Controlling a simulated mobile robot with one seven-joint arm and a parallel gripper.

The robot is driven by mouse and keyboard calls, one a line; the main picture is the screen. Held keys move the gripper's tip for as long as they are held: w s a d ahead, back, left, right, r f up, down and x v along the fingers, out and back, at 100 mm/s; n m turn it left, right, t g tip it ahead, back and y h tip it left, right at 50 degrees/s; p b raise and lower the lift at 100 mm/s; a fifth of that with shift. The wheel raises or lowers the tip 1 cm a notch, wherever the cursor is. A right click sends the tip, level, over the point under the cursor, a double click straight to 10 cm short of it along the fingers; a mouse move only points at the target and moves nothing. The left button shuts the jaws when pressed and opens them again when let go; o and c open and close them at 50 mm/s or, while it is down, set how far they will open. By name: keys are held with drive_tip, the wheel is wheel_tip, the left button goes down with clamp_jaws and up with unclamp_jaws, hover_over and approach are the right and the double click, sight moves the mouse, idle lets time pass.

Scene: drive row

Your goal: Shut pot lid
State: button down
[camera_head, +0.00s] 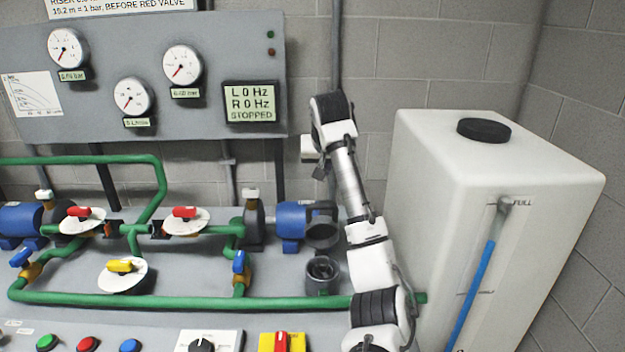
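A dark grey pot (322,277) stands on the bench at the right end of the pipework. Its round top looks open, and I see into it. A dark round disc (322,236), which looks like its lid, stands tilted up behind the pot, in front of the right blue pump. Whether a hinge joins them I cannot tell. My gripper (312,150) is at the upper end of my raised arm, in front of the wall, well above the pot and lid and apart from both. Its fingers are too small and turned away to read.
A large white tank (500,180) with a black cap stands close right of my arm. Green pipes (180,299) with coloured valve handles run left of the pot. A gauge panel (150,80) hangs behind. Knobs and buttons (202,345) line the front.

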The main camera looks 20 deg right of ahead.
sight(323, 204)
drive_tip(key=p+x, duration=0.3)
drive_tip(key=x, duration=0.6)
drive_tip(key=shift+s+a+f+p, duration=0.1)
drive_tip(key=shift+s+a+f, duration=0.15)
drive_tip(key=shift+s, duration=0.35)
drive_tip(key=shift+s+a+f+p, duration=0.15)
drive_tip(key=shift+s+f, duration=0.05)
drive_tip(key=shift+s, duration=0.4)
drive_tip(key=shift+s+a+f+p, duration=0.15)
drive_tip(key=shift+s+f, duration=0.1)
drive_tip(key=shift+s, duration=0.35)
drive_tip(key=shift+f, duration=0.1)
